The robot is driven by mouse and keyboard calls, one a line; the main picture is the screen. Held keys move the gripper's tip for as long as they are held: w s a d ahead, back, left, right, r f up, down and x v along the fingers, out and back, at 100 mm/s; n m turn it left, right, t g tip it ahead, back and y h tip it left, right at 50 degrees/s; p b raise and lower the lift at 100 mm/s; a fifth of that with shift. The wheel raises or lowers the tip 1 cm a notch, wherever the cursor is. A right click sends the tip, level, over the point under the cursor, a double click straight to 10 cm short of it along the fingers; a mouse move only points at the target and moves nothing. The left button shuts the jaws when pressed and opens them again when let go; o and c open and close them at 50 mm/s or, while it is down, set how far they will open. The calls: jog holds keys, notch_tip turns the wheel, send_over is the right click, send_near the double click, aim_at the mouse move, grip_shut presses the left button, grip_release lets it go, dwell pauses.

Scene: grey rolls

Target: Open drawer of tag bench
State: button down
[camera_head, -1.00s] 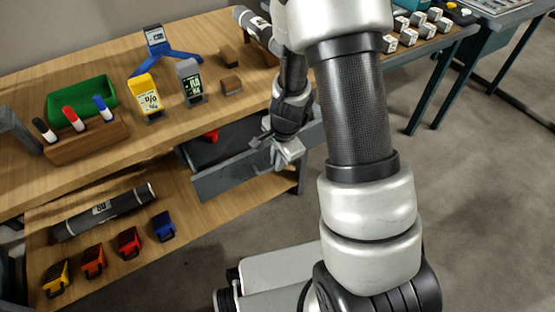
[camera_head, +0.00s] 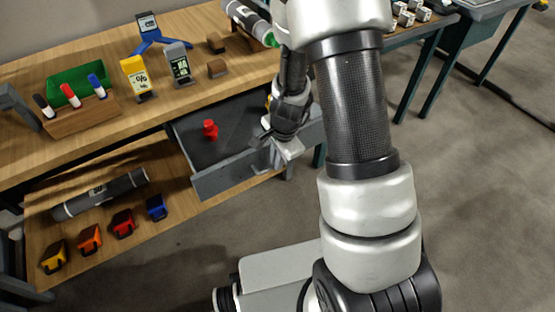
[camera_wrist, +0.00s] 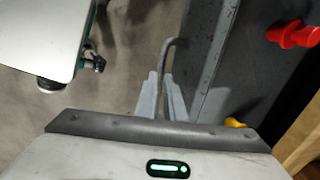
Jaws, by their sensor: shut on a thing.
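The tag bench (camera_head: 110,95) has a wooden top, and its grey drawer (camera_head: 222,177) is pulled out below the front edge. A red object (camera_head: 210,129) stands inside the drawer and also shows in the wrist view (camera_wrist: 293,34). A yellow object (camera_wrist: 235,123) is in the drawer too, partly hidden by my gripper's body. My gripper (camera_head: 268,142) is at the drawer's front. In the wrist view its two fingers (camera_wrist: 162,98) are shut on the bar handle (camera_wrist: 168,48) on the drawer's front panel.
On the bench top are a marker holder (camera_head: 80,112), a green bin (camera_head: 80,82), a yellow tag stand (camera_head: 140,79) and a grey one (camera_head: 179,64). The lower shelf holds a dark tube (camera_head: 100,194) and several small coloured bins. The floor (camera_head: 180,260) before the drawer is clear.

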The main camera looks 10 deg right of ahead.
jog(key=c, duration=2.1)
grip_release()
jog(key=s+r+p, duration=0.1)
jog(key=r+p, duration=0.1)
jog(key=r, duration=0.3)
jog(key=s+r+p, duration=0.1)
jog(key=r+p, duration=0.1)
jog(key=r, duration=0.4)
jog(key=s+d+r+p, duration=0.1)
jog(key=r+p, duration=0.2)
jog(key=r, duration=0.3)
jog(key=shift+r, duration=0.15)
jog(key=s+r+n+t, duration=0.2)
jog(key=s+r+n, duration=0.5)
jog(key=r, duration=0.4)
jog(key=s+r+n+t, duration=0.2)
jog(key=s+r+n, duration=0.5)
jog(key=r, duration=0.4)
jog(key=shift+h, duration=0.4)
jog(key=r+p, duration=1.3)
jog(key=shift+s+a, duration=0.15)
jog(key=shift+s, duration=0.25)
